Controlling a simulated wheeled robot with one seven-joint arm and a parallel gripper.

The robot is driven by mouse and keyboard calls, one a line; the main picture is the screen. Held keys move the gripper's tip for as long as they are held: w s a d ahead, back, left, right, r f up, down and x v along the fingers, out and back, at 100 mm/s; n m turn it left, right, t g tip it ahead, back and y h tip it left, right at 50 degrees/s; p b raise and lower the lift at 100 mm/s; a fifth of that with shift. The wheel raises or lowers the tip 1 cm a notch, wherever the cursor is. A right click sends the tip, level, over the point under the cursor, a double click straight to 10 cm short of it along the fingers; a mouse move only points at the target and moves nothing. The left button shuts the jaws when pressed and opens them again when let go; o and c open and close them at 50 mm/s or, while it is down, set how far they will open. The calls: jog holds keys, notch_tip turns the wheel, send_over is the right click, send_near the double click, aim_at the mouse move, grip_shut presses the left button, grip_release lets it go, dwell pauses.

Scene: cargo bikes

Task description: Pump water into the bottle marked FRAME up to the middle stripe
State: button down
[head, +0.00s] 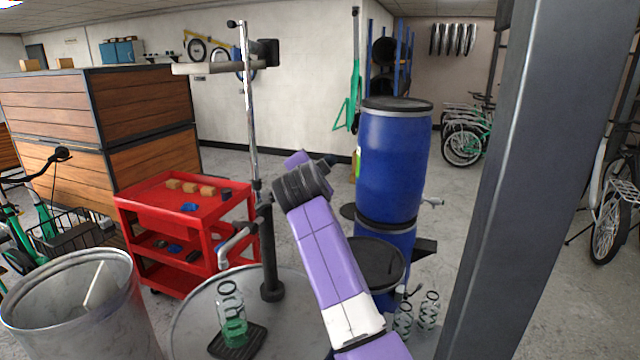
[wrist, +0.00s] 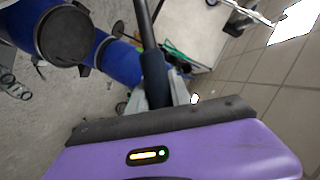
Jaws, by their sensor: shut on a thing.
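A clear bottle (head: 231,304) with dark rings stands upright on a black drip mat (head: 251,341) under the spout (head: 234,240) of a dark hand pump (head: 269,255). Green shows in its lower part; I cannot read a marking or match the level to a stripe. My gripper (head: 303,183) is above and right of the pump column. In the wrist view a dark bar (wrist: 152,65), which looks like the pump handle, runs down to my gripper (wrist: 158,115), shut on it. My gripper hides most of the handle in the head view.
Two clear bottles (head: 429,310) (head: 403,322) stand right of my arm. Blue barrels (head: 393,160) stand behind it. A red cart (head: 187,207) and a metal bin (head: 75,290) are on the left. A grey post (head: 497,180) rises at the right.

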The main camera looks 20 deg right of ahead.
jog(key=shift+w+a+r+n, duration=0.3)
jog(key=shift+a+r+n, duration=0.1)
jog(key=shift+r, duration=0.3)
jog(key=c, duration=1.2)
grip_release()
jog(key=shift+o, duration=0.2)
jog(key=shift+f, duration=0.1)
jog(key=shift+s+a, duration=0.25)
jog(key=shift+s, duration=0.3)
jog(key=b+v, duration=0.2)
jog(key=v, duration=0.4)
jog(key=shift+s+r, duration=0.25)
jog(key=shift+a, duration=0.1)
